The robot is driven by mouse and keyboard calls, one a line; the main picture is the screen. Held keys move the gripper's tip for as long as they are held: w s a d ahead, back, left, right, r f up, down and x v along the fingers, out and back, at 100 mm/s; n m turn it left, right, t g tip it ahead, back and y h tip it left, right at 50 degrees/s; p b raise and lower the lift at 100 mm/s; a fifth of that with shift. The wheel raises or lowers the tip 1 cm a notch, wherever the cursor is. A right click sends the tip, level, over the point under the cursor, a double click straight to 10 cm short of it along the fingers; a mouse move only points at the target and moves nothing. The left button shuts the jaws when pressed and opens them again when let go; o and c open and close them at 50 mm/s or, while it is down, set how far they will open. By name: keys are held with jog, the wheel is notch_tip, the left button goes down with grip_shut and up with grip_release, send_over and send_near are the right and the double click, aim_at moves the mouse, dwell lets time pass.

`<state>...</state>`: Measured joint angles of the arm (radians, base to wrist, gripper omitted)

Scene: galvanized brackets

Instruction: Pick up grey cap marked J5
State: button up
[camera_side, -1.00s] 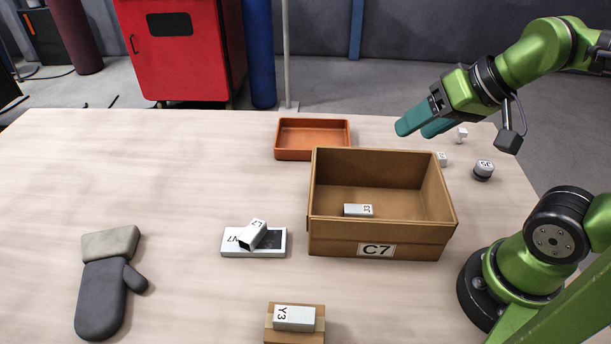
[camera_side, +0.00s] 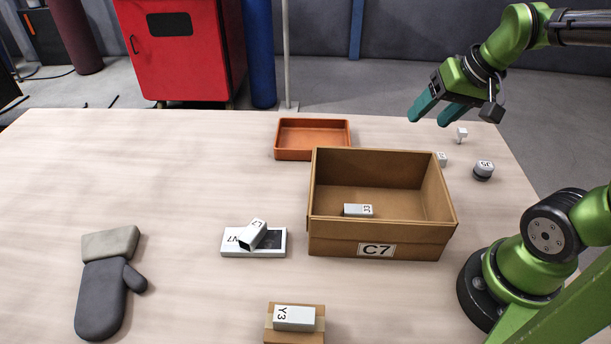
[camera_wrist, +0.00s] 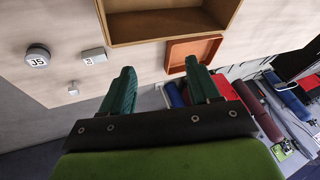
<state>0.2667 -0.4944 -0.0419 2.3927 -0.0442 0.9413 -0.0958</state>
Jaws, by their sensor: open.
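The grey cap marked J5 (camera_side: 484,168) sits on the right part of the table, right of the cardboard box, with its label facing up and a dark lower part. It also shows in the wrist view (camera_wrist: 38,56) at the upper left. My gripper (camera_side: 427,115) is open and empty, in the air above the far right of the table, up and left of the cap in the side view. In the wrist view its two teal fingers (camera_wrist: 160,80) stand apart with nothing between them.
The cardboard box marked C7 (camera_side: 330,238) holds a small labelled block (camera_side: 358,210). A small labelled block (camera_side: 441,159) and a small light piece (camera_side: 461,135) lie near the cap. An orange tray (camera_side: 277,150) is behind the box.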

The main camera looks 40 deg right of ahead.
jog(key=d+f+n+g, duration=0.1)
jog(key=d+f+g, duration=0.15)
jog(key=d, duration=0.85)
jog(key=n+g, duration=0.4)
jog(key=n, duration=0.8)
send_over(484, 163)
notch_tip(484, 163, down, 3)
jog(key=shift+t, duration=0.35)
notch_tip(484, 163, down, 11)
jog(key=shift+w+a+r, duration=0.1)
jog(key=shift+a, duration=0.05)
jog(key=shift+f, duration=2.7)
jog(key=c, duration=0.8)
